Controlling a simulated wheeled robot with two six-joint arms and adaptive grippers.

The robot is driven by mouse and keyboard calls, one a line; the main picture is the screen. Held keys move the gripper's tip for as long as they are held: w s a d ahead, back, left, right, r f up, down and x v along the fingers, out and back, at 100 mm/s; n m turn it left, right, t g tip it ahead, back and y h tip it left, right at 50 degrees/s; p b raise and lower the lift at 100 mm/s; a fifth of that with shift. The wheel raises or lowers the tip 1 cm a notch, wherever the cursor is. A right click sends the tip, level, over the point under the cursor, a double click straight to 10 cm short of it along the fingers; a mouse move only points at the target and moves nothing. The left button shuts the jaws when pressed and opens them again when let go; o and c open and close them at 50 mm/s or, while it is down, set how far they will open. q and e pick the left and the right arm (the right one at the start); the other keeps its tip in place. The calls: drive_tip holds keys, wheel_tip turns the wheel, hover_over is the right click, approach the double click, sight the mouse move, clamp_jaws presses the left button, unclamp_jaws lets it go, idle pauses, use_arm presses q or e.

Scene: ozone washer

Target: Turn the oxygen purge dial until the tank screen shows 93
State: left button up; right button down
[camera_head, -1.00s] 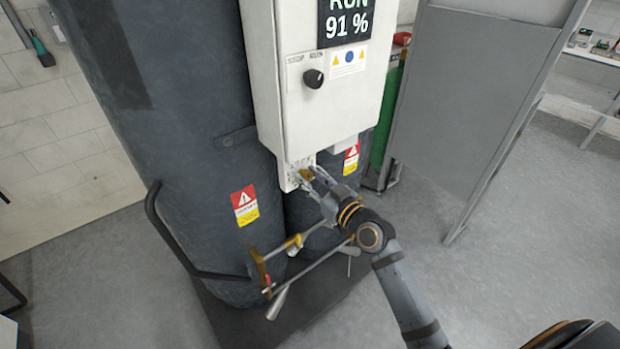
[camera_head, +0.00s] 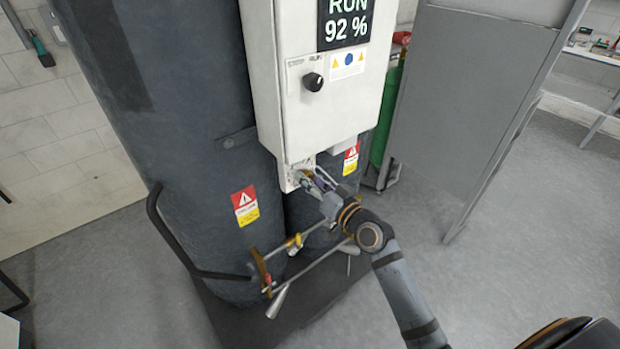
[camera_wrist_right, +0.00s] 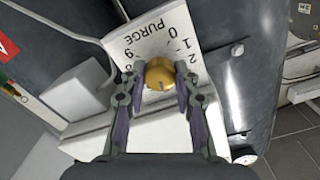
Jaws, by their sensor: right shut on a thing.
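The tank screen (camera_head: 346,22) on the white control box (camera_head: 330,110) reads RUN 92 % in the head view. The purge dial (camera_wrist_right: 159,73) is a yellow knob on a white plate (camera_wrist_right: 160,38) marked PURGE, with numbers around it, in the right wrist view. My right gripper (camera_wrist_right: 160,88) is shut on the dial, one finger on each side. In the head view my right gripper (camera_head: 312,182) is at the plate below the control box, where it largely hides the dial. My left gripper is not in view.
A black selector knob (camera_head: 313,82) sits on the box front. Large dark tanks (camera_head: 180,140) stand behind and left. A yellow-handled pipe (camera_head: 262,270) runs low in front of them. A grey panel (camera_head: 470,100) stands at the right. Floor at the right is clear.

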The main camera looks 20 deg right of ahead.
idle(0.3)
drive_tip(key=c, duration=1)
unclamp_jaws()
drive_tip(key=v, duration=0.7)
drive_tip(key=shift+s, duration=0.2)
drive_tip(key=shift+d+r, duration=0.1)
drive_tip(key=shift+d, duration=0.05)
